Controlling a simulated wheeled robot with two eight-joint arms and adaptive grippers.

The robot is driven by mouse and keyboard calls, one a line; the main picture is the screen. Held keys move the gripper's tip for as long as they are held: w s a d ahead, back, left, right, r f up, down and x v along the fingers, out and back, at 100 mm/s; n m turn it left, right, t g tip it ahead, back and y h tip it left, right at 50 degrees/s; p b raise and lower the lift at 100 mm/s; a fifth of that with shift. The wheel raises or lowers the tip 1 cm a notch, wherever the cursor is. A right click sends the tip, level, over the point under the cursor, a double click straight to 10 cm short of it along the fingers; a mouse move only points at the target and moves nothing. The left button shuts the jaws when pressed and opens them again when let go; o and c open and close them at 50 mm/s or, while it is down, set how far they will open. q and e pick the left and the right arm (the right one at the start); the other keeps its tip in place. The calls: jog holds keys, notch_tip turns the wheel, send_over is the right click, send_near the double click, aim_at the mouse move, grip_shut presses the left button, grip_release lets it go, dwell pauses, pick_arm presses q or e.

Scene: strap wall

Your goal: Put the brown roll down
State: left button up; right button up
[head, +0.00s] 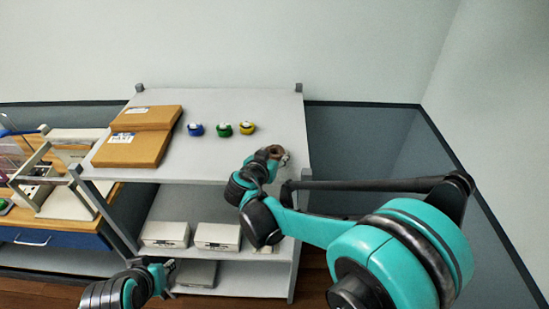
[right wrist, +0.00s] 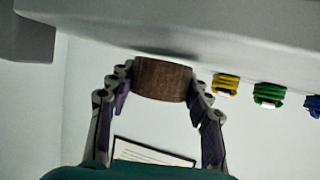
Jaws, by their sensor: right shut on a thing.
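The brown roll (right wrist: 163,79) is between the two fingers of my right gripper (right wrist: 160,90), which is shut on it. In the head view the roll (head: 276,151) shows small and partly hidden by my right gripper (head: 272,158), over the right front part of the shelf unit's grey top (head: 215,165). In the right wrist view the roll is right at the grey surface; I cannot tell whether it touches. My left gripper (head: 167,271) is low at the front left of the shelf unit, and its fingers are too small to read.
Pale boxes (head: 165,233) sit on the shelf below. The top's front middle is clear.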

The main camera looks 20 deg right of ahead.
jog(key=shift+f, duration=0.35)
jog(key=shift+f, duration=0.1)
jog(key=o, duration=1.2)
jog(key=shift+c, duration=0.2)
